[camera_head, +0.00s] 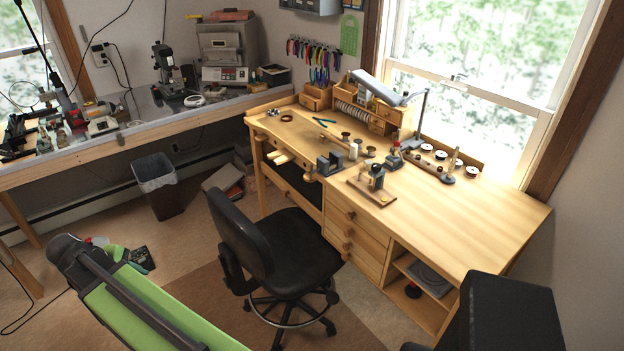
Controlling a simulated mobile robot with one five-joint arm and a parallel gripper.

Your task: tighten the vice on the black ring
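A small dark grey vice (330,163) stands at the front edge of the wooden workbench (455,215). Its jaws are too small here to tell how far apart they are or whether anything is between them. A small dark ring-shaped thing (286,117) lies flat near the back left of the bench, apart from the vice; I cannot tell if it is the black ring. I see no gripper fingers in this view.
A black office chair (285,250) stands before the bench drawers. A wooden stand with a small metal tool (374,184) sits right of the vice. The bench's right end is clear. A waste bin (165,195) stands on the floor. A green and black body (140,305) fills the lower left.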

